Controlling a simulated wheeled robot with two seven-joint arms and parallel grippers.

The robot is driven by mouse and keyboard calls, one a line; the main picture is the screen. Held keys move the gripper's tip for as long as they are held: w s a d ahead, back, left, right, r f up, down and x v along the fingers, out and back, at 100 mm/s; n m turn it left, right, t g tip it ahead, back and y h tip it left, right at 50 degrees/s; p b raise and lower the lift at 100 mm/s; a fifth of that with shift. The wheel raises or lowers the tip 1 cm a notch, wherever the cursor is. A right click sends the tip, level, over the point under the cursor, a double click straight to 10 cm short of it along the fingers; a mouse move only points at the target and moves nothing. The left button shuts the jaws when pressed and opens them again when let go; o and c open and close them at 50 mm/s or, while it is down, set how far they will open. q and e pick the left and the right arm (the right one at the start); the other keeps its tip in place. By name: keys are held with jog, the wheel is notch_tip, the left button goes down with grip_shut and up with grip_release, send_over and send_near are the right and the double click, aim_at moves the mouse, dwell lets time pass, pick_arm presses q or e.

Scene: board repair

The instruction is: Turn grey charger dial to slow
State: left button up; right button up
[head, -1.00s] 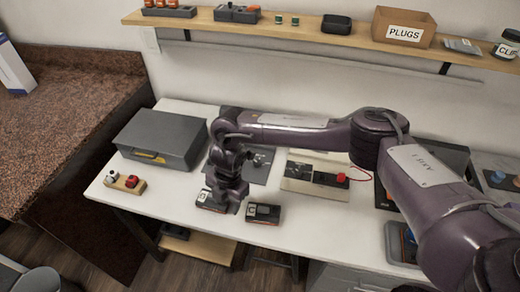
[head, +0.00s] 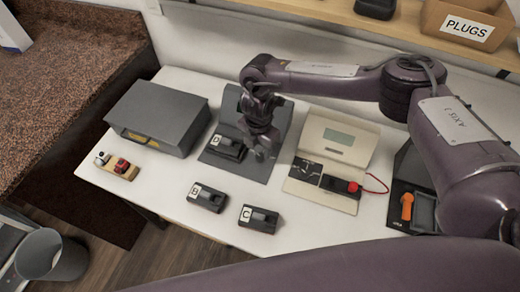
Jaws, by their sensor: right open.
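The grey charger (head: 283,120) stands at the back middle of the white table. A dark battery block (head: 225,148) with a white letter label lies on the left of its base. My right gripper (head: 264,152) points down over the right part of the charger's base, just right of that block. It is open. The gripper hides the dial, and I cannot tell whether the fingers touch it or where it points. My left gripper is not in view.
Two more battery blocks, one (head: 207,197) left of the one marked C (head: 260,218), lie near the front edge. A grey case (head: 158,108) stands left, a cream unit (head: 338,140) with a red knob (head: 353,187) right. An orange handle (head: 407,206) is farther right.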

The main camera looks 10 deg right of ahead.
aim_at(259, 157)
notch_tip(259, 157, down, 4)
jog(key=shift+w+d, duration=0.1)
jog(key=shift+w, duration=0.05)
jog(key=shift+f, duration=0.4)
jog(key=c, duration=1)
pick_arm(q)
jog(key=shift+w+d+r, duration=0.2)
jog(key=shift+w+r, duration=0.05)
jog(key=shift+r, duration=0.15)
